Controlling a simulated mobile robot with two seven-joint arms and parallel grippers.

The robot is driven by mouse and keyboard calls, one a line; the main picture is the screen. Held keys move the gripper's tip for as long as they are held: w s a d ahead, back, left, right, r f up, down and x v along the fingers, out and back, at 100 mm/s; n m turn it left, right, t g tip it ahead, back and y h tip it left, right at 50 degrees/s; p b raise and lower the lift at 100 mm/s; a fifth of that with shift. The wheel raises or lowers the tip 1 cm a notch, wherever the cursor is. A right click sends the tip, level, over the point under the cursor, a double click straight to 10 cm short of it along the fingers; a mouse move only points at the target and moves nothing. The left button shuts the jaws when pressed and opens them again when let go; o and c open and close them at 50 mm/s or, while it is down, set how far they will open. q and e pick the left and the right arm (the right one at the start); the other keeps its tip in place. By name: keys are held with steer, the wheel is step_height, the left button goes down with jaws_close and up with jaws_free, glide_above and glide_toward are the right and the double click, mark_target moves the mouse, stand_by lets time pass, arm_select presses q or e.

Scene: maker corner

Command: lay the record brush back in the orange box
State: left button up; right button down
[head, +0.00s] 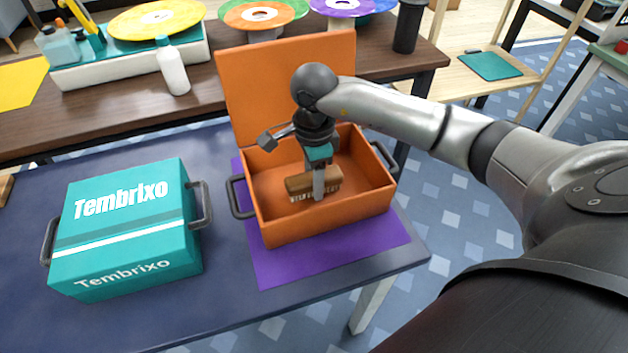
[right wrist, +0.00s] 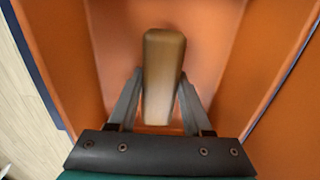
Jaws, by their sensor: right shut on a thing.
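The record brush (head: 328,181) has a brown wooden back and pale bristles. My right gripper (head: 319,194) is shut on it and holds it, bristles down, inside the open orange box (head: 278,233). In the right wrist view the brush's wooden back (right wrist: 163,75) sits between the two fingers (right wrist: 160,98), with the orange walls (right wrist: 268,75) on both sides. I cannot tell whether the bristles touch the box floor. The box's lid (head: 280,70) stands open at the back. My left gripper is not in view.
The orange box stands on a purple mat (head: 275,272) near the right end of the dark blue table (head: 225,310). A closed teal box (head: 125,225) stands to its left. A white bottle (head: 172,68) and colourful records (head: 160,18) are on the brown table behind.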

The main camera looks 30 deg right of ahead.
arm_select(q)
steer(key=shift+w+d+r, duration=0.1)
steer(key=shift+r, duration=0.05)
arm_select(e)
steer(key=shift+f, duration=0.2)
steer(key=shift+c, duration=1.7)
jaws_free()
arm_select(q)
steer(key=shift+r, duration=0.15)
arm_select(e)
steer(key=shift+r, duration=0.1)
step_height(320, 180, up, 11)
steer(key=p, duration=0.3)
steer(key=shift+p, duration=0.3)
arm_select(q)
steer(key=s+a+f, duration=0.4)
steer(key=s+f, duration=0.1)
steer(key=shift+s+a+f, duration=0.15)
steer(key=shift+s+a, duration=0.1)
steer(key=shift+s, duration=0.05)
arm_select(e)
steer(key=shift+r, duration=0.6)
